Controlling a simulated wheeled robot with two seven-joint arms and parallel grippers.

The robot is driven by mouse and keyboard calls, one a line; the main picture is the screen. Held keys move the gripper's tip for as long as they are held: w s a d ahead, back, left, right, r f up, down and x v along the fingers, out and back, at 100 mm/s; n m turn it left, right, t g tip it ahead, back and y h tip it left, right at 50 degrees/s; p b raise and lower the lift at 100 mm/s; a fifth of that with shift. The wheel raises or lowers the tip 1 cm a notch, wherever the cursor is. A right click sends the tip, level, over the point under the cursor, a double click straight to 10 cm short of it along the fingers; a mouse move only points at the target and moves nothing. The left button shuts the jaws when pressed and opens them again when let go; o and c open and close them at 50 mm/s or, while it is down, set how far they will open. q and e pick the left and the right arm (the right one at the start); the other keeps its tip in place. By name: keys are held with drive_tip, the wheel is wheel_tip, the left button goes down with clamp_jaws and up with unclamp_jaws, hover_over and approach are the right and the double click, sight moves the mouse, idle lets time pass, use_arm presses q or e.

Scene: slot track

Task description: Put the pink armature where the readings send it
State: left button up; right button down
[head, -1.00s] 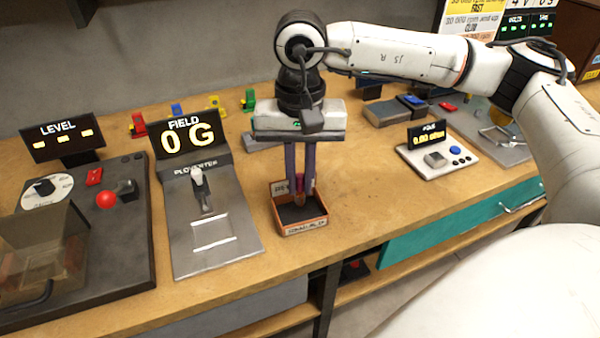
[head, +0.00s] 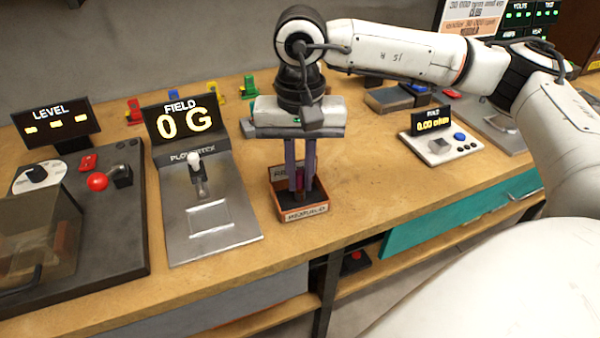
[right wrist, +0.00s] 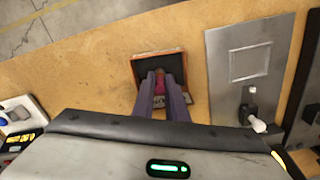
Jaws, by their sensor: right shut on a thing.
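My right gripper (head: 300,194) points straight down over a small orange-brown tray (head: 305,215) with a dark floor. It is shut on the pink armature (head: 300,180), which shows between the two fingers. The armature also shows as pink between the fingertips in the right wrist view (right wrist: 160,84). It is within the tray's outline, low down. I cannot tell whether it touches the floor. The tray's front label is too blurred to read surely. The field meter display (head: 184,122) reads 0 G, and the small ohm display (head: 433,124) reads 0.00. My left gripper is not in view.
The field meter's grey plate (head: 209,218) stands left of the tray. Further left is a dark LEVEL machine (head: 115,220) with a red knob. Small coloured stands line the back. Bare wood lies right of the tray, before the white ohm meter (head: 447,150). The bench's front edge is close.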

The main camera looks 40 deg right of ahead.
drive_tip(key=shift+f, duration=0.15)
drive_tip(key=c, duration=1.7)
unclamp_jaws()
